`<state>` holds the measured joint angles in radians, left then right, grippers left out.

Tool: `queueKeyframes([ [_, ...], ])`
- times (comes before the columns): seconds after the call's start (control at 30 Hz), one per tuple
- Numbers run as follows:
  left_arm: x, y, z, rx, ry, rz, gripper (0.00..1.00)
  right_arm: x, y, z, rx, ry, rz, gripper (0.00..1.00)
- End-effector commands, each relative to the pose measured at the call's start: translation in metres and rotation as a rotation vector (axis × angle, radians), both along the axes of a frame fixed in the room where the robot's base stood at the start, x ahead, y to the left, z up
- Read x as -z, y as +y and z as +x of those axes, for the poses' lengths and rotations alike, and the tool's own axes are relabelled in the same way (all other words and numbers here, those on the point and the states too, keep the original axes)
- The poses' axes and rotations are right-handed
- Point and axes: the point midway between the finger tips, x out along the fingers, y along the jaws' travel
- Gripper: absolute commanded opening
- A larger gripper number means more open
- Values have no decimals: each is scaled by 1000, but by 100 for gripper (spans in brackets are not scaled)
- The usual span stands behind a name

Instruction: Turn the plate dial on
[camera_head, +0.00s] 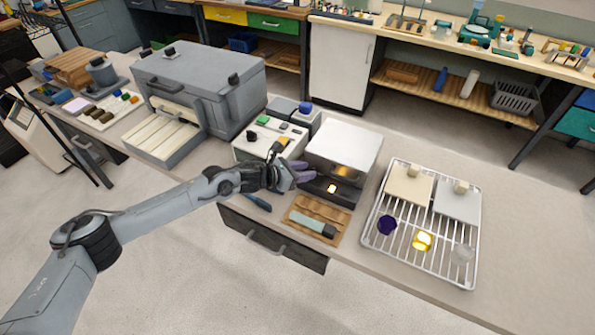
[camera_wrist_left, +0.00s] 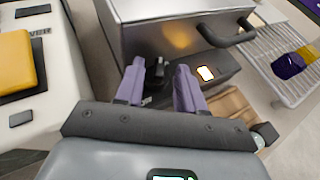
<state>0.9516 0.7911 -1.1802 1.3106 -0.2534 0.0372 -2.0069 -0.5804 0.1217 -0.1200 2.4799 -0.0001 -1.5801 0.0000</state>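A silver box-shaped heating unit (camera_head: 344,145) stands on the bench, with a dark front panel (camera_head: 325,190) below it. The panel has a small lit display (camera_head: 332,189), which also shows in the left wrist view (camera_wrist_left: 205,73). A black dial (camera_wrist_left: 156,73) is on the panel left of the display. My left gripper (camera_head: 303,172) is at the panel's left end, its purple fingers spread on either side of the dial in the left wrist view (camera_wrist_left: 158,85). Contact between fingers and dial cannot be told. The fingers hide the dial in the head view. My right gripper is not in view.
A white control box (camera_head: 262,150) with coloured buttons stands close left of my gripper. A wooden tray (camera_head: 293,216) with a teal-and-black tool lies in front. A wire rack (camera_head: 375,243) with purple and yellow pieces is to the right. A large grey machine (camera_head: 195,75) stands at left.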

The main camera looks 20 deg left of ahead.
Motion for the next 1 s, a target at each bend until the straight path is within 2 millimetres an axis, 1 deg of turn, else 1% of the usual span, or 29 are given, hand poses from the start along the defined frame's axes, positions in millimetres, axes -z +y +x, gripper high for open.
queueKeyframes([
  [0.17,-5,9,-10,-2,0,1,38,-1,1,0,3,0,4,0],
  [0.6,-31,45,-64,-1,1,2,38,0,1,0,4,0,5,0],
  [0.8,-39,55,-77,-1,-1,1,38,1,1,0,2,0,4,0],
  [1.0,-41,57,-81,0,0,0,38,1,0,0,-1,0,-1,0],
])
